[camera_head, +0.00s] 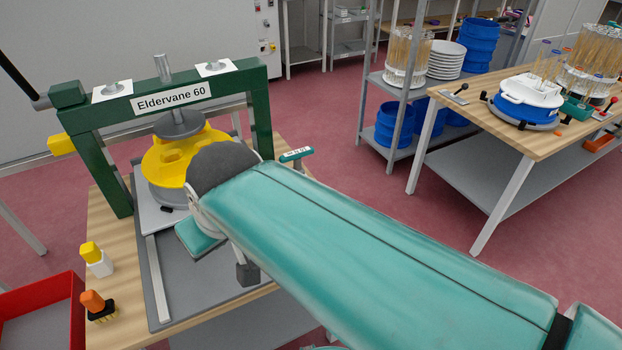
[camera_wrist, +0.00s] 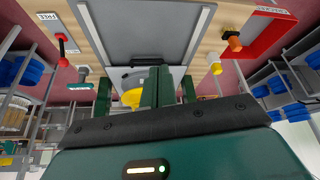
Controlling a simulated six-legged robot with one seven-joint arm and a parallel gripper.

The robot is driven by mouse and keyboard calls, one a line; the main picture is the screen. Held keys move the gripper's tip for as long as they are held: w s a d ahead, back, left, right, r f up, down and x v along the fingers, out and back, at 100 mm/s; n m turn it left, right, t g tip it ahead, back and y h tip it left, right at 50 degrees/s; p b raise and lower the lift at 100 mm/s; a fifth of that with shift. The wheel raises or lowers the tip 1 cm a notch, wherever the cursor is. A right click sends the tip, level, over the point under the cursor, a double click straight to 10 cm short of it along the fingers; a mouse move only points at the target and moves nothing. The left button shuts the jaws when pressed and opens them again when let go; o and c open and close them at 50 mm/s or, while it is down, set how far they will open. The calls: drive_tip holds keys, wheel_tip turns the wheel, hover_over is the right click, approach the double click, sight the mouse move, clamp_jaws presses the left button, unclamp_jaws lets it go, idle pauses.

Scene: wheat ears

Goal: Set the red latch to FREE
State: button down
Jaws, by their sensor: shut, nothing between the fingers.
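The red latch (camera_wrist: 62,48) is at the upper left of the wrist view, on the wooden bench near the grey plate. A white label reading FREE (camera_wrist: 47,17) lies just beyond it, near the frame's top edge. Its exact setting is too small to tell. My gripper (camera_wrist: 157,72) has its two green fingers together in the middle of the wrist view, with nothing between them. It points over the bench, apart from the latch, which is to its left in that view. In the head view my teal arm covers that part of the bench, and the latch is not seen.
The green press frame (camera_head: 200,82), labelled Eldervane 60, stands over a yellow part (camera_head: 165,160). A teal handle (camera_head: 296,154) is beside it. Another table (camera_head: 540,140) holds a second red lever (camera_head: 611,103).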

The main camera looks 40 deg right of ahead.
drive_tip(key=w+d+g, duration=0.4)
drive_tip(key=w+d, duration=1.3)
drive_tip(key=w+d+f+g, duration=0.1)
drive_tip(key=w+d+f, duration=0.1)
drive_tip(key=d+f, duration=0.4)
drive_tip(key=w+d+f+m+y, duration=0.1)
drive_tip(key=d+f, duration=0.6)
drive_tip(key=d, duration=0.8)
drive_tip(key=shift+w+d+f+g, duration=0.25)
drive_tip(key=shift+w+d+g, duration=0.05)
drive_tip(key=shift+w+g, duration=0.15)
